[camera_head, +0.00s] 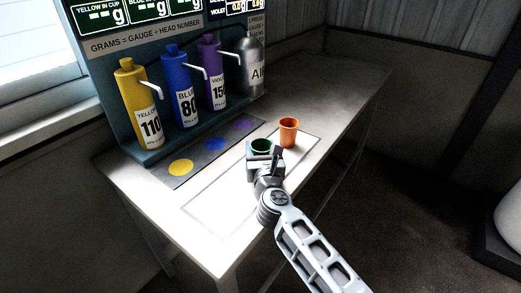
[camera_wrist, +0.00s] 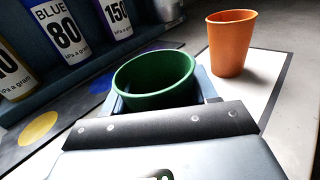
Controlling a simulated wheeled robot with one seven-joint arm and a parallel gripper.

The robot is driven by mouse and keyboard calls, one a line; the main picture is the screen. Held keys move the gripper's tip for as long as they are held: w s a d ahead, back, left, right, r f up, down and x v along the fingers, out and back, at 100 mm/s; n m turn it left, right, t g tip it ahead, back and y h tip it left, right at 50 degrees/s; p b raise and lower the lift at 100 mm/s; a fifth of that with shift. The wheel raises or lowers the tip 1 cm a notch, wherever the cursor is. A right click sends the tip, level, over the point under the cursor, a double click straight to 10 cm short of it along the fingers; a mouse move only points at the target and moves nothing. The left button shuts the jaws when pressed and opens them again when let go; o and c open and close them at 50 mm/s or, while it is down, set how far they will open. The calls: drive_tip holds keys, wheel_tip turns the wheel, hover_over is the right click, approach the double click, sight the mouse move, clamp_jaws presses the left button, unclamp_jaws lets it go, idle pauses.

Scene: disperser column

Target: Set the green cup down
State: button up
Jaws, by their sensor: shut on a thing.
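The green cup (camera_head: 262,146) is upright between the fingers of my gripper (camera_head: 263,156), in front of the bottles in the head view. In the wrist view I look into the green cup (camera_wrist: 154,80) from above, and my gripper (camera_wrist: 160,100) is shut on it. The gripper hides the cup's lower part, so I cannot tell whether its base touches the table. An orange cup (camera_head: 288,132) stands upright just to the right of the green cup, apart from it; it also shows in the wrist view (camera_wrist: 230,45).
A yellow bottle (camera_head: 137,104), a blue bottle (camera_head: 179,88), a violet bottle (camera_head: 212,73) and a grey bottle (camera_head: 250,65) stand along the rack. A dark strip with a yellow spot (camera_head: 181,167) lies before them. The white table (camera_head: 224,240) is clear at the front and far right.

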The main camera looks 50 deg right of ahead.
drive_tip(key=shift+f, duration=0.15)
drive_tip(key=o, duration=1.1)
drive_tip(key=shift+c, duration=0.2)
